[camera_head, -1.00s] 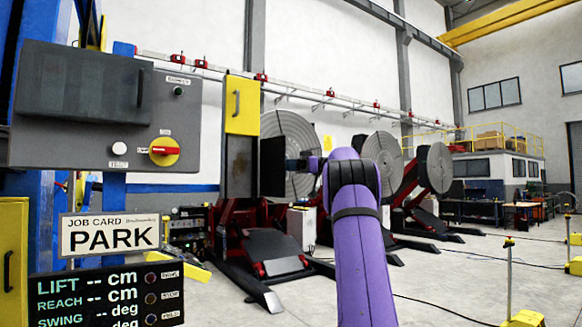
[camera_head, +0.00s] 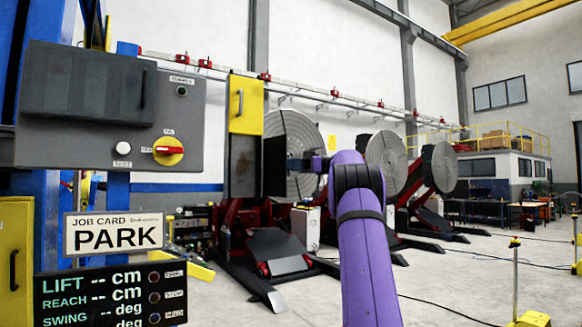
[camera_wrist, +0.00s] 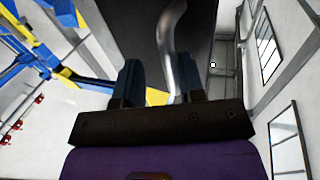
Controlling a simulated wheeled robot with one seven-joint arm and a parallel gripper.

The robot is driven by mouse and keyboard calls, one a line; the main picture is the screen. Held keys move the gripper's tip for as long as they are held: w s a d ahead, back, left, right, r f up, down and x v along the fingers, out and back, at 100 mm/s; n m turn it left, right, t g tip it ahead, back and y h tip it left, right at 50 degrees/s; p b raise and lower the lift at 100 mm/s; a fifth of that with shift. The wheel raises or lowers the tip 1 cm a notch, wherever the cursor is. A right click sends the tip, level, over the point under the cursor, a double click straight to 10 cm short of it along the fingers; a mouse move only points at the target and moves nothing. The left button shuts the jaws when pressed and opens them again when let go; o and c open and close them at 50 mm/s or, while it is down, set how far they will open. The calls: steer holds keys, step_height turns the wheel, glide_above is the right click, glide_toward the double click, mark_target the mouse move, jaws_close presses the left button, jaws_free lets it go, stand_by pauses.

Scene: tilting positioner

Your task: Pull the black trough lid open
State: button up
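A black panel that looks like the trough lid (camera_head: 274,165) stands beside a tall box below a yellow cover in the head view. In the wrist view the black lid (camera_wrist: 200,40) fills the upper middle and bears a curved silver handle (camera_wrist: 169,40). My gripper (camera_wrist: 160,82) has its two dark blue fingers apart at this handle. The handle runs down by the right finger, with a gap to the left finger. I cannot tell whether it touches the right finger. In the head view my gripper (camera_head: 294,164) is small, at the lid's right side.
A grey control panel (camera_head: 185,120) with a dark hinged cover, a red switch and a PARK card (camera_head: 113,233) stands close at left. The yellow cover (camera_head: 245,108) has its own handle. Round positioner plates (camera_head: 385,155) stand behind my arm. The floor at right is mostly open, with yellow posts.

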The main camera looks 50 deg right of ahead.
steer(key=shift+s+d, duration=0.1)
steer(key=v, duration=1)
steer(key=shift+s+d, duration=0.15)
steer(key=shift+d, duration=0.1)
